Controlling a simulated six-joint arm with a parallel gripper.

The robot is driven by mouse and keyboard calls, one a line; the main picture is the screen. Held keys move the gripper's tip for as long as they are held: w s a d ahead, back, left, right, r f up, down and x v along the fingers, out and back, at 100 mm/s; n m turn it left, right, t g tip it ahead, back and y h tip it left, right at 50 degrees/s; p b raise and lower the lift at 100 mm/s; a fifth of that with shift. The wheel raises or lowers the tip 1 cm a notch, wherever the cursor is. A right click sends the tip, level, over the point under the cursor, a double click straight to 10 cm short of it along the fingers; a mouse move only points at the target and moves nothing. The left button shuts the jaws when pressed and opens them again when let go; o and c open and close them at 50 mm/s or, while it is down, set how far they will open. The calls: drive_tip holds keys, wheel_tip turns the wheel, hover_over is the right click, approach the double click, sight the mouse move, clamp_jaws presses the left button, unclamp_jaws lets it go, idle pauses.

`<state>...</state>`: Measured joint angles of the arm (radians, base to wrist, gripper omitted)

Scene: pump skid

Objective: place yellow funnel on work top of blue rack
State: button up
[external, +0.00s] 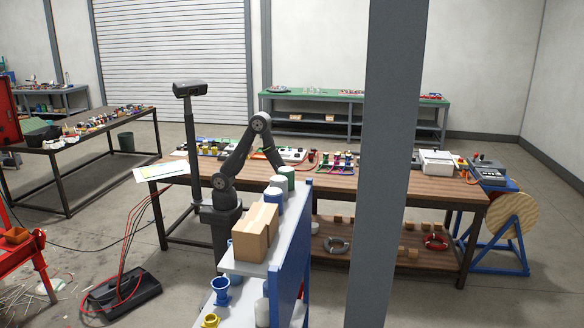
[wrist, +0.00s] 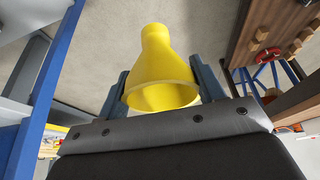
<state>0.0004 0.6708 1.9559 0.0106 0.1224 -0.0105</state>
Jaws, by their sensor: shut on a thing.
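My gripper (wrist: 162,82) is shut on the yellow funnel (wrist: 158,60) in the wrist view, with one finger on each side of its wide part. The narrow end points away from the wrist, toward the top of the picture. In the external view the gripper and the held funnel are hidden behind the rack and its load. The blue rack (external: 287,262) stands in the foreground there, with a grey upper shelf. A blue upright of what looks like the rack (wrist: 50,85) shows at the left of the wrist view, apart from the funnel.
A blue cup (external: 220,290) and a yellow item (external: 210,321) stand lower. A wooden bench (external: 385,186) is behind. A grey pillar (external: 388,160) blocks part of the view.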

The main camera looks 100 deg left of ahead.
wheel_tip(320, 180, up, 59)
drive_tip(key=s+d+r+m+g+h, duration=0.2)
drive_tip(key=d+m, duration=0.8)
drive_tip(key=d, duration=1.8)
drive_tip(key=s+d+f+m+g+h, duration=0.15)
drive_tip(key=s+d+m, duration=0.35)
drive_tip(key=s+d, duration=0.55)
drive_tip(key=s+d+f+m+g+h, duration=0.15)
drive_tip(key=s+d+m, duration=0.5)
drive_tip(key=d, duration=0.65)
drive_tip(key=shift+n+y, duration=0.3)
drive_tip(key=shift+n, duration=0.35)
drive_tip(key=shift+w+a+f, duration=0.35)
drive_tip(key=shift+w+f, duration=1.3)
drive_tip(key=shift+f, duration=0.75)
drive_tip(key=shift+w+a+f, duration=0.35)
drive_tip(key=shift+w+f, duration=1.25)
drive_tip(key=shift+f, duration=0.75)
drive_tip(key=shift+w+a+f, duration=0.35)
drive_tip(key=shift+w+f, duration=1.3)
drive_tip(key=shift+f, duration=0.75)
